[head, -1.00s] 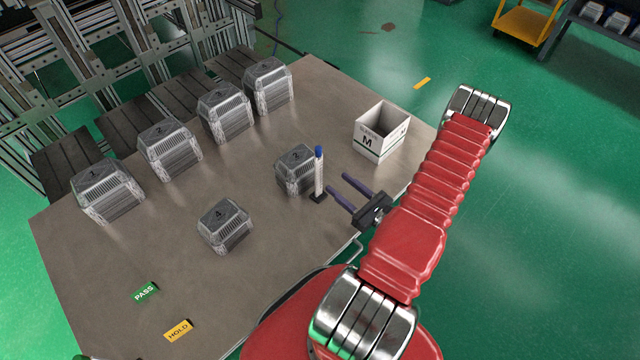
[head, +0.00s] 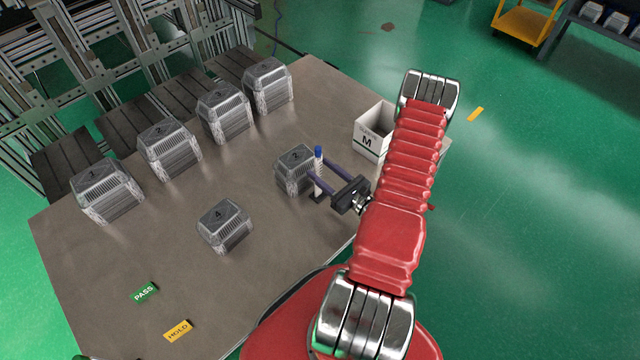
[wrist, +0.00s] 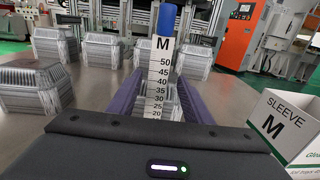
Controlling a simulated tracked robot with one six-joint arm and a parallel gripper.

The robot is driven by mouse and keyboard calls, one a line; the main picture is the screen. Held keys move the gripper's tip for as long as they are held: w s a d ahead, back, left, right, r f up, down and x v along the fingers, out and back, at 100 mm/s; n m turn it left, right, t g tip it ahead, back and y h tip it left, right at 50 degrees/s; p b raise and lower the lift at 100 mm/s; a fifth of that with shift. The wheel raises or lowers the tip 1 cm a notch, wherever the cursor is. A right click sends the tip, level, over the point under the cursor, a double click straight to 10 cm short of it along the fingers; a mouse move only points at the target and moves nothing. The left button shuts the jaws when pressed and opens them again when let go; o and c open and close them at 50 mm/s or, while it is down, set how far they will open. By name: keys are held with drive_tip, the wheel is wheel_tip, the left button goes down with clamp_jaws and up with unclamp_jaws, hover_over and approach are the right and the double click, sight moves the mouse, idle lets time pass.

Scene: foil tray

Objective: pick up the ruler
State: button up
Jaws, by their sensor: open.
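The ruler (head: 319,172) is a white upright strip with a blue top, standing on the table near its right side. In the wrist view the ruler (wrist: 158,75) shows black numbers and an M, and stands between the two purple fingers. My gripper (head: 311,180) is open, its fingers reaching left on either side of the ruler. I cannot tell whether either finger touches it. The lower part of the ruler is hidden behind the gripper body in the wrist view.
A foil tray stack (head: 294,168) stands close behind the ruler. Another stack (head: 224,226) sits to the left, with several more along the far edge. A white sleeve box (head: 368,135) is partly hidden by my arm. PASS (head: 144,292) and HOLD (head: 178,331) labels lie front left.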

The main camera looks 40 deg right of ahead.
drive_tip(key=shift+w, duration=0.2)
drive_tip(key=w, duration=0.5)
drive_tip(key=shift+w+a, duration=0.1)
drive_tip(key=shift+a, duration=0.15)
drive_tip(key=shift+c, duration=0.2)
idle(0.4)
clamp_jaws()
idle(0.4)
